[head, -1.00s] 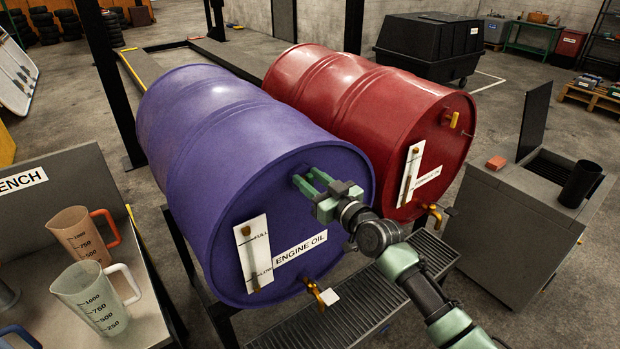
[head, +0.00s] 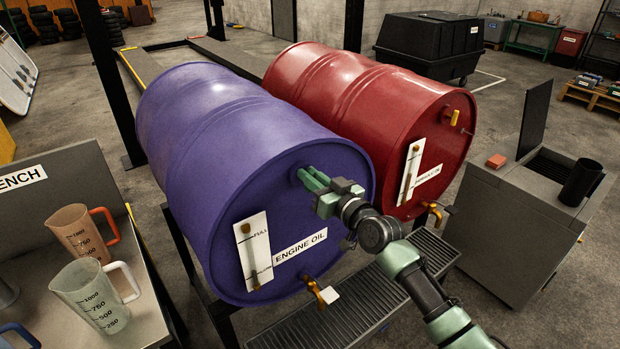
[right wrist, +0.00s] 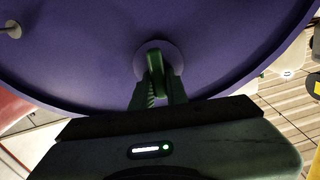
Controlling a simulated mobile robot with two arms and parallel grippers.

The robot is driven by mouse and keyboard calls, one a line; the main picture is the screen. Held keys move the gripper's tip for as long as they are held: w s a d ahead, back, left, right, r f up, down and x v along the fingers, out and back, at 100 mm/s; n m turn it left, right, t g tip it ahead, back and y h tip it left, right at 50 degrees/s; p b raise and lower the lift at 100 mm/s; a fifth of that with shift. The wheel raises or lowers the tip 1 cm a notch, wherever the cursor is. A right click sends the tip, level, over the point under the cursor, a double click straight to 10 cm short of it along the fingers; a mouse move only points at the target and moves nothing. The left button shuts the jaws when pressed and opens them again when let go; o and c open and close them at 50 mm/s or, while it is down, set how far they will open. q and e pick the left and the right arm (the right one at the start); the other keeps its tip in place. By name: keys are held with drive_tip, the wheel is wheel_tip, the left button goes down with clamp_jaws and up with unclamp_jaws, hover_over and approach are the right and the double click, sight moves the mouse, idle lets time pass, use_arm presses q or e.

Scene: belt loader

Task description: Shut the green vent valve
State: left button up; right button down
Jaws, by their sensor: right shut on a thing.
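The green vent valve (right wrist: 155,62) sits on a round boss on the end face of the purple engine oil drum (head: 215,140). In the right wrist view its green handle stands between my fingers. My right gripper (head: 304,178) is shut on the handle, at the upper part of the drum's face. In the head view the fingers hide most of the valve. The fingertips show in the right wrist view (right wrist: 157,85), one on each side of the handle. My left gripper is in neither view.
A red drum (head: 330,75) lies beside the purple one, with a yellow valve (head: 455,118). A brass tap (head: 318,293) sticks out below the purple drum's face. A bench with measuring jugs (head: 95,295) is at left; a grey cabinet (head: 505,235) at right.

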drive_tip(key=m, duration=0.2)
drive_tip(key=m+b, duration=0.1)
drive_tip(key=m, duration=0.1)
drive_tip(key=shift+w+d+f+m, duration=0.15)
drive_tip(key=shift+d+f+m, duration=0.05)
drive_tip(key=shift+m, duration=0.1)
drive_tip(key=m, duration=0.3)
drive_tip(key=shift+w+d+f+m, duration=0.1)
drive_tip(key=shift+d+m, duration=0.05)
drive_tip(key=shift+m, duration=0.15)
drive_tip(key=shift+w+d+f+m+p, duration=0.1)
drive_tip(key=shift+f+m+p, duration=0.05)
drive_tip(key=shift+m, duration=1.2)
drive_tip(key=shift+s+f+m+p, duration=0.1)
drive_tip(key=shift+f+m+p, duration=0.1)
drive_tip(key=shift+m, duration=1.1)
drive_tip(key=shift+w+d+f+m+p, duration=0.1)
drive_tip(key=shift+f+m+p, duration=0.05)
drive_tip(key=shift+m, duration=1.2)
drive_tip(key=c, duration=1.4)
unclamp_jaws()
